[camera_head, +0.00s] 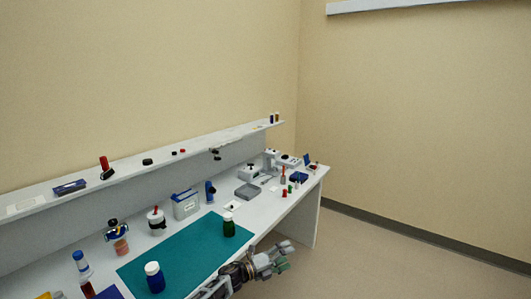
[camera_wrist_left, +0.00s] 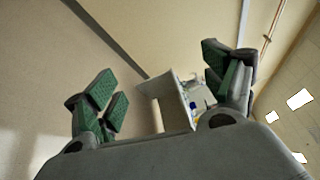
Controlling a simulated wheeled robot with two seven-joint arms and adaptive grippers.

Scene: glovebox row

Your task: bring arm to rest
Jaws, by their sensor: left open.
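My left gripper (camera_head: 277,258) is in front of the bench's front edge in the head view, near its right end. It is open and empty. In the left wrist view its green-padded fingers (camera_wrist_left: 165,88) stand wide apart, with the bench (camera_wrist_left: 172,100) small and far off between them. My right gripper is not in view.
The white bench (camera_head: 265,212) carries a teal mat (camera_head: 185,255) with a green bottle (camera_head: 229,225) and a blue bottle (camera_head: 154,278). Jars, boxes and instruments stand behind. A shelf (camera_head: 130,167) runs along the back. The floor (camera_head: 390,250) at right is clear.

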